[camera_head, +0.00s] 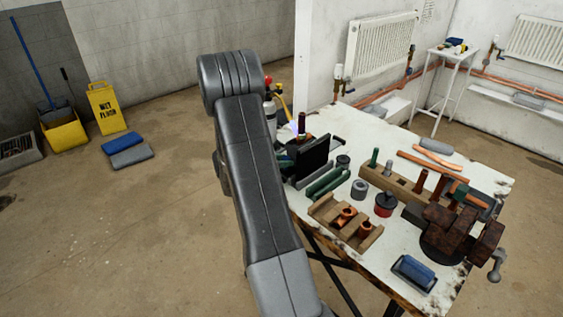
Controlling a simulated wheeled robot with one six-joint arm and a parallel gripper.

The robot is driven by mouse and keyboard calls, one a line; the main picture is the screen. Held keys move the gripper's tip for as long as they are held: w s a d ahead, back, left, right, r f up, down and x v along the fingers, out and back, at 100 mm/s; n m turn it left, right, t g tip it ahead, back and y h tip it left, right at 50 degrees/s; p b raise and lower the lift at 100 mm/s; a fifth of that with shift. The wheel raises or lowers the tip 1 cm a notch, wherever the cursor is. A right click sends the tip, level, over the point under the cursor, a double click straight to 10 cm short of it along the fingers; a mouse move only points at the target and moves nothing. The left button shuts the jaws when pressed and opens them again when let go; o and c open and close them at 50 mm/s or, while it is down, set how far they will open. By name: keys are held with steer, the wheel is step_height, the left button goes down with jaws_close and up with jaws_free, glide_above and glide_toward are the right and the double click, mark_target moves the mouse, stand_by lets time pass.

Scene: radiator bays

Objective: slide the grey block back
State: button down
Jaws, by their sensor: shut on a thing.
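Several grey pieces could be the grey block, and I cannot tell which is meant. One flat grey block (528,101) lies on the white ledge under the right radiator. Another grey piece (372,111) lies on the low ledge under the left radiator, partly hidden by the bench. A grey slab (132,155) lies on the floor against a blue one (122,143). My arm rises through the middle of the view, and its far part goes down behind the upper link. My gripper is not visible, so what it holds or touches does not show.
The workbench (330,240) at right carries copper fittings, wooden racks, a rusty vice (450,228) and a blue-topped block (413,272). A white stand (452,55) is in the far corner. A yellow wet-floor sign (104,107) stands left. The floor at left is mostly clear.

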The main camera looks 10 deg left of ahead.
steer(key=w+d+b, duration=0.1)
steer(key=w+d, duration=0.1)
steer(key=w, duration=0.1)
steer(key=w+d+b, duration=0.1)
steer(key=w+d, duration=0.2)
steer(key=w+d+b, duration=0.1)
steer(key=w+d, duration=0.2)
steer(key=shift+w, duration=0.25)
steer(key=shift+w+d, duration=0.25)
steer(key=shift+w, duration=0.05)
steer(key=shift+w+d+r, duration=0.1)
steer(key=shift+r, duration=0.05)
steer(key=c, duration=1.2)
jaws_free()
steer(key=shift+c, duration=0.2)
steer(key=shift+o, duration=0.5)
steer(key=shift+d, duration=0.1)
